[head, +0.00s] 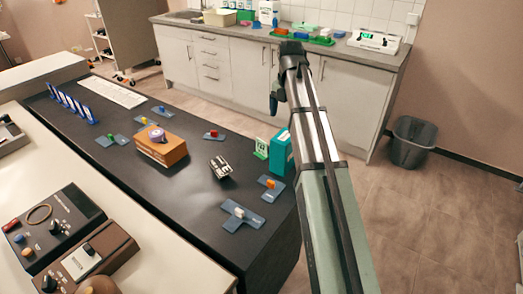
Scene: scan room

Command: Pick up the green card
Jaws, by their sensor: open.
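A small green and white card (261,148) stands upright near the right edge of the dark counter. It is just left of a teal box (281,153), and I cannot tell if they touch. My arm reaches up from the lower right past the counter's edge. My gripper (274,110) hangs at the arm's far end, appearing above the card and slightly right of it in the picture. It is open, dark and small, and nothing shows between its fingers.
The dark counter (190,205) also bears an orange-brown box (160,146), a small metal device (220,167) and several blue-grey plates with coloured knobs. Control panels (52,228) stand on the near white surface. Floor is free at right, with a grey bin (411,142).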

